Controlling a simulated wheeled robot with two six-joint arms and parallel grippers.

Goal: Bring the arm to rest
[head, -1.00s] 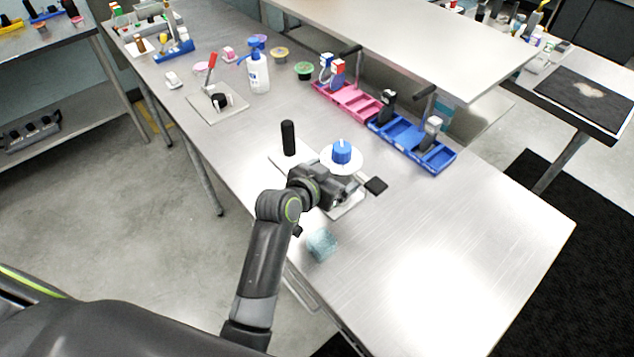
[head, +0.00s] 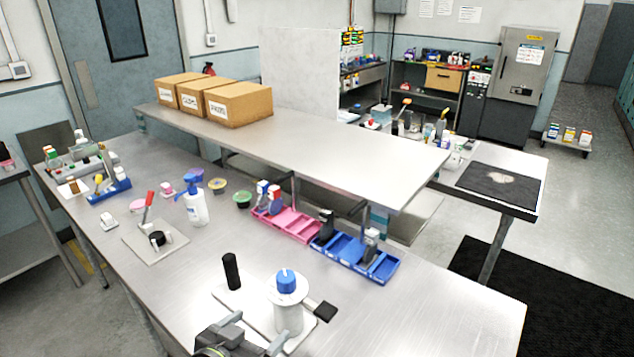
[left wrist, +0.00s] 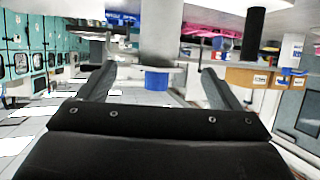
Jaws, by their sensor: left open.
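My left gripper (head: 262,329) is at the bottom edge of the head view, open and empty, its arm mostly cut off. Just beyond it stands a white cylinder (head: 288,318) with a white disc and a blue knob (head: 286,281) on top, on a pale base plate with a black post and a black pad. In the left wrist view, which looks upside down, the open jaws (left wrist: 158,70) show with the white cylinder (left wrist: 160,30) and blue knob (left wrist: 157,81) beyond, between the fingers in the picture. My right gripper is not in view.
Pink bins (head: 288,224) and blue bins (head: 358,258) line the bench below a raised shelf (head: 330,160) with cardboard boxes (head: 238,104). A spray bottle (head: 196,207) and a plate with a red lever (head: 148,210) stand at left. The bench's right end (head: 455,310) is clear.

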